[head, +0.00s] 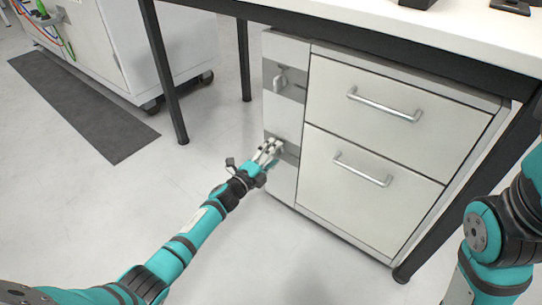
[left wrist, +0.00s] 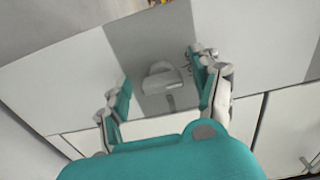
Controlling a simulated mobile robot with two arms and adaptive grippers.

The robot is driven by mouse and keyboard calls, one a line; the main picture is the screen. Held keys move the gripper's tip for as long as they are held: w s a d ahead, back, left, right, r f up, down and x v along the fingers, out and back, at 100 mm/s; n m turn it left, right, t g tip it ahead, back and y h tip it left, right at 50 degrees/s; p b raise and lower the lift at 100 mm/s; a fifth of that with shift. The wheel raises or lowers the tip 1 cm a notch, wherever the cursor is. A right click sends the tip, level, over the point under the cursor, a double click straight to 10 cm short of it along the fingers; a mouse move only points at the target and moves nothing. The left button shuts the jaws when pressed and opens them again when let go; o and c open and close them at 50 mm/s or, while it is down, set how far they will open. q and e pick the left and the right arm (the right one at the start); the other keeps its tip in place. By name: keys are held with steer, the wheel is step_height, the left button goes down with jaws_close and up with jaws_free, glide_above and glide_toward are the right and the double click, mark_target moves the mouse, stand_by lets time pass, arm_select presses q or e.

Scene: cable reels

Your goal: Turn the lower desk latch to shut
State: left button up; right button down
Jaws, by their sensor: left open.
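The lower desk latch (left wrist: 163,78) shows in the left wrist view as a light grey rounded knob on a darker grey plate (left wrist: 130,38). My left gripper (head: 269,151) is at this plate, low on the narrow front panel of the cabinet, and hides most of the latch in the head view. In the left wrist view its open fingers (left wrist: 163,84) stand on either side of the latch, with a gap to it on both sides. I cannot tell how near the fingertips are to the panel. My right gripper is out of view.
The upper latch (head: 281,84) sits on its own grey plate above. Right of the panel are two drawers with bar handles (head: 384,104) (head: 362,169). The desk top (head: 440,30) overhangs the cabinet, with black legs (head: 165,75) nearby. The floor in front is clear.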

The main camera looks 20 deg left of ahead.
arm_select(q)
steer(key=v, duration=1.2)
